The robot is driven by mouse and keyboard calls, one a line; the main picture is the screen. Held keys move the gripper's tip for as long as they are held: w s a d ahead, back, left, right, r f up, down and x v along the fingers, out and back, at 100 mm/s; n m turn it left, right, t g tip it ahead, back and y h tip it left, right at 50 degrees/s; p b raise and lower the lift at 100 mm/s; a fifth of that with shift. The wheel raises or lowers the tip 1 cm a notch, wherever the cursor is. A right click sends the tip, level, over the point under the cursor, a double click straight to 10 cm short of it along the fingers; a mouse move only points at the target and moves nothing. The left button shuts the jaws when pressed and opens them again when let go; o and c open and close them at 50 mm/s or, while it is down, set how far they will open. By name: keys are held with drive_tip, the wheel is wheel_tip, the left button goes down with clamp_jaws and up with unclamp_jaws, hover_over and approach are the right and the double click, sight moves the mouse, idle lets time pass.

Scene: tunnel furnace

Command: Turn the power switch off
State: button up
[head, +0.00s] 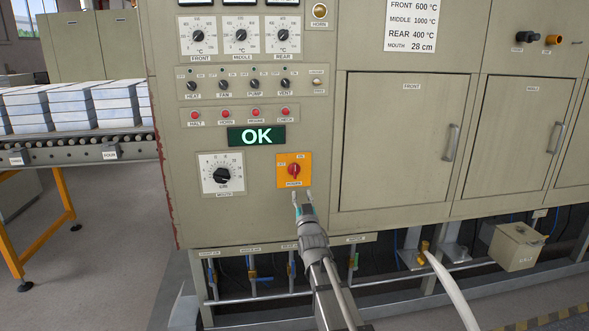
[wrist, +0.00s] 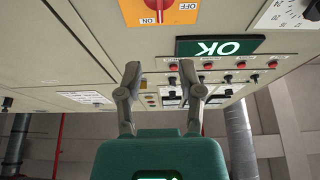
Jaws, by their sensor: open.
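The power switch (head: 293,170) is a red knob on an orange plate (head: 282,180), low on the beige furnace panel. The knob looks upright, toward the ON mark at the top; OFF is marked at the left. In the wrist view the scene is upside down, and the orange plate (wrist: 184,14) is cut by the top edge with only part of the red knob showing. My gripper (head: 302,193) is open and empty, just below the plate in the head view. Its two fingers (wrist: 160,72) stand apart in the wrist view, and neither appears to touch the switch.
A green OK display (head: 256,136) sits above the switch, and a mouth dial (head: 222,174) sits to its left. Red buttons and more knobs are higher up. A closed front door (head: 395,140) with a handle is at the right. Pipes run below the panel.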

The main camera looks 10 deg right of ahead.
sight(295, 167)
drive_tip(key=shift+w, duration=0.15)
drive_tip(key=p+x, duration=0.5)
drive_tip(key=x, duration=0.8)
drive_tip(key=shift+w, duration=0.25)
drive_tip(key=shift+r, duration=0.1)
clamp_jaws()
